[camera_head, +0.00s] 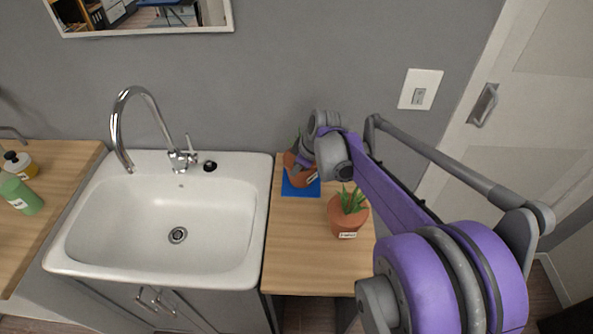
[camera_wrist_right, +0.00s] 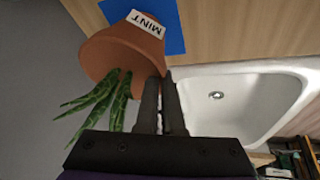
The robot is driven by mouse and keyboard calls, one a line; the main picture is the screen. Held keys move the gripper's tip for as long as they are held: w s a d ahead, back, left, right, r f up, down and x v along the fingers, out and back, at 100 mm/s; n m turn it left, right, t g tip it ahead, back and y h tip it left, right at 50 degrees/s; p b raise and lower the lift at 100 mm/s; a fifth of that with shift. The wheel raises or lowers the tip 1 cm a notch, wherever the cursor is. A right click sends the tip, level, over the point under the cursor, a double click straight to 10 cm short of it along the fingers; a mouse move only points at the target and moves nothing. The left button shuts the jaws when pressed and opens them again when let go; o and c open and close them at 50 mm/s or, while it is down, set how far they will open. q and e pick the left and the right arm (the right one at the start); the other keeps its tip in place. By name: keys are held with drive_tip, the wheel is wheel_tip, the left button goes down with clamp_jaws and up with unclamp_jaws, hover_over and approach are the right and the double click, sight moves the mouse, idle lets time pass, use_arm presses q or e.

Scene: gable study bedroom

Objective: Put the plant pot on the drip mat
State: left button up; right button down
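A terracotta plant pot labelled MINT (camera_wrist_right: 118,48), with spiky green leaves, is at the blue drip mat (camera_wrist_right: 168,28) in the right wrist view. In the head view, the pot (camera_head: 300,177) is partly hidden behind my right gripper (camera_head: 305,155), with the blue mat (camera_head: 299,191) showing below it. My right gripper's fingers (camera_wrist_right: 162,88) are close together, with the pot's rim between them in the right wrist view. The pot looks tilted. I cannot tell whether its base touches the mat. My left gripper is not in view.
A second terracotta pot with a spiky plant (camera_head: 348,217) stands on the wooden counter (camera_head: 300,245), in front of the mat. A white sink (camera_head: 150,225) with a chrome tap (camera_head: 140,105) lies to the left. The grey wall is close behind. Bottles (camera_head: 20,195) stand far left.

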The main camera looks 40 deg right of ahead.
drive_tip(key=shift+f, duration=0.4)
drive_tip(key=c, duration=1.1)
unclamp_jaws()
drive_tip(key=shift+f, duration=0.1)
drive_tip(key=shift+o, duration=0.2)
drive_tip(key=shift+s+r, duration=0.1)
drive_tip(key=shift+r, duration=0.15)
drive_tip(key=a+v, duration=0.1)
drive_tip(key=v, duration=1.1)
drive_tip(key=s+a+f+m, duration=0.2)
drive_tip(key=s+a+f, duration=0.2)
drive_tip(key=a, duration=0.2)
drive_tip(key=s+a+f+m, duration=0.1)
drive_tip(key=s+a+f, duration=0.3)
drive_tip(key=a, duration=0.2)
drive_tip(key=s+a+f+m+p, duration=0.1)
drive_tip(key=s+a+f+m, duration=0.1)
drive_tip(key=s+a+f, duration=0.2)
drive_tip(key=shift+s+a+f+m+t+h, duration=0.15)
drive_tip(key=shift+s+a+f+t, duration=0.05)
drive_tip(key=shift+a, duration=0.4)
drive_tip(key=shift+s+a+f+m+t+h, duration=0.15)
drive_tip(key=shift+s+a+t, duration=0.05)
drive_tip(key=shift+a, duration=0.4)
drive_tip(key=shift+f, duration=0.1)
